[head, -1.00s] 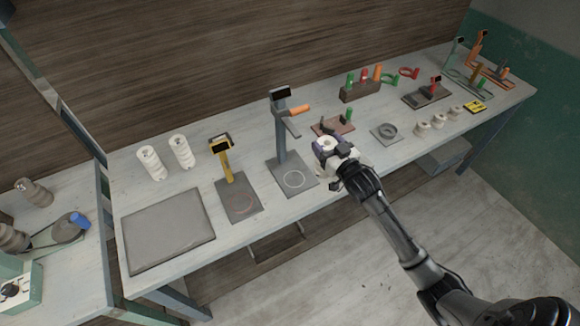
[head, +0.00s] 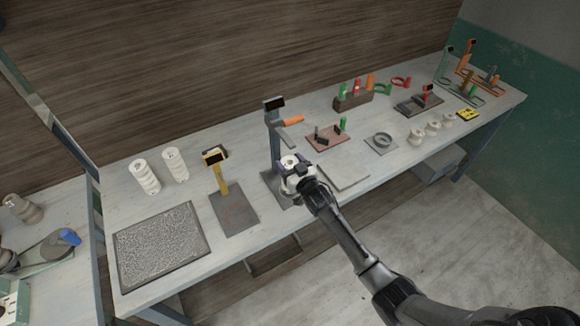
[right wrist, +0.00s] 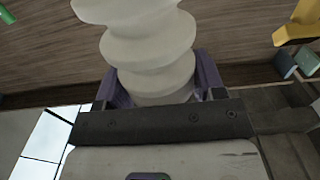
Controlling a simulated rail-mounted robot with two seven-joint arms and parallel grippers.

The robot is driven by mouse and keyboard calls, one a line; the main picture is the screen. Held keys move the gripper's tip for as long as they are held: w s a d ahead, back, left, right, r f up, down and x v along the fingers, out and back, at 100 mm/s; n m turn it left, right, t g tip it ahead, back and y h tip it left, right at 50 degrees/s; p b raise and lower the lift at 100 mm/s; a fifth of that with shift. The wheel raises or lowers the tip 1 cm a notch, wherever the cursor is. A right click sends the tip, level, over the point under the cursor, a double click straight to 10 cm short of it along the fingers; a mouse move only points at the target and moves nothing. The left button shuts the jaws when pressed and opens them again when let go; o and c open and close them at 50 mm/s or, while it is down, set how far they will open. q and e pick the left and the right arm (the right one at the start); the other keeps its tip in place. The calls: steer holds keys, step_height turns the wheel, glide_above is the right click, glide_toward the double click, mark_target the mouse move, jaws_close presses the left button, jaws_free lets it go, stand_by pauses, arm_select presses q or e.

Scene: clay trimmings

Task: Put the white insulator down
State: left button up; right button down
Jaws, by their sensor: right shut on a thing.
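The white insulator (right wrist: 150,50) is a ribbed white piece held between the purple fingers of my right gripper (right wrist: 155,85) in the right wrist view. In the head view my right gripper (head: 297,180) is shut on it, and the insulator's top (head: 289,161) shows with a dark hole. They are over the dark base plate (head: 272,184) of the grey stand with the orange handle (head: 275,140). The gripper hides much of that plate, and I cannot tell whether the insulator touches it. My left gripper is not in view.
Two white insulators (head: 145,176) stand at the back left, behind a textured grey mat (head: 160,245). A yellow gauge (head: 219,175) stands left of the grey stand. A light grey plate (head: 343,176) lies to the right, then a grey ring (head: 382,140) and several small cream pieces (head: 432,128).

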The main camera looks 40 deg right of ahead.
steer(key=shift+f, duration=0.6)
steer(key=shift+f, duration=0.1)
steer(key=shift+c, duration=1.1)
jaws_free()
